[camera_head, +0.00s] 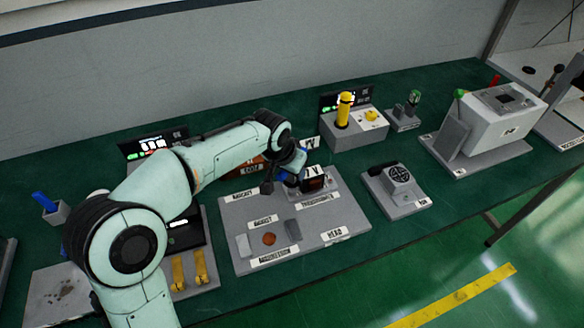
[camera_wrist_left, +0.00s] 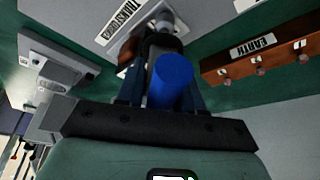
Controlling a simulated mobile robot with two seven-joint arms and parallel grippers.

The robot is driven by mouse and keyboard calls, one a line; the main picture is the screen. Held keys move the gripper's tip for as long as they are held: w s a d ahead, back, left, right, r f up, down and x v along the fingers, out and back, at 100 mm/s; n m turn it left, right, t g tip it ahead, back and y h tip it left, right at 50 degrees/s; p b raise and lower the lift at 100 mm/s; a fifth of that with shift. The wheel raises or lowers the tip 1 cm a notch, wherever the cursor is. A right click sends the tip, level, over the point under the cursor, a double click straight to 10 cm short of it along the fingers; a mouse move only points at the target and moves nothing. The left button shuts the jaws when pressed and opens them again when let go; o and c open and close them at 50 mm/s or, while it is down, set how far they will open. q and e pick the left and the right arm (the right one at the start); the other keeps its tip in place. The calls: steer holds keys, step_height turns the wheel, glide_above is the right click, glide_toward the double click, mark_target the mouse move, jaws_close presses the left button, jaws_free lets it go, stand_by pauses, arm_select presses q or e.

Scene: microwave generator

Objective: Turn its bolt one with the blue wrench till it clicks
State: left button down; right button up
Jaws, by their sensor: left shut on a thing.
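My left gripper (camera_head: 284,180) is low over the grey board (camera_head: 240,215), beside the dark transformer block (camera_head: 316,183). It is shut on the blue wrench. In the left wrist view the wrench's blue round handle (camera_wrist_left: 171,80) sits between the gripper's fingers (camera_wrist_left: 165,92). A dark collar and grey metal lie beyond the handle, close to the grey plate with the TRANSFORMER label (camera_wrist_left: 122,20). I cannot make out bolt one or whether the wrench is seated on it; the wrench and fingers cover that spot. My right gripper is not in view.
A copper-coloured bar with bolts (camera_wrist_left: 262,65) and an EARTH label lies to the right in the wrist view. A fan unit (camera_head: 396,185) stands right of the board. A yellow-handled device (camera_head: 343,110) is behind. A blue item (camera_head: 44,202) stands in a holder at left.

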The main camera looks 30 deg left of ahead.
arm_select(q)
steer(key=shift+m+h+p, duration=0.4)
steer(key=shift+m+p, duration=0.15)
steer(key=shift+m, duration=0.45)
steer(key=shift+m+g+h+p, duration=0.3)
steer(key=shift+m+h+p, duration=0.1)
steer(key=shift+m, duration=0.8)
steer(key=shift+d, duration=0.1)
steer(key=n+y, duration=0.1)
steer(key=n, duration=0.3)
steer(key=shift+n+y+b, duration=0.3)
steer(key=shift+y+b, duration=0.05)
steer(key=shift+y, duration=0.05)
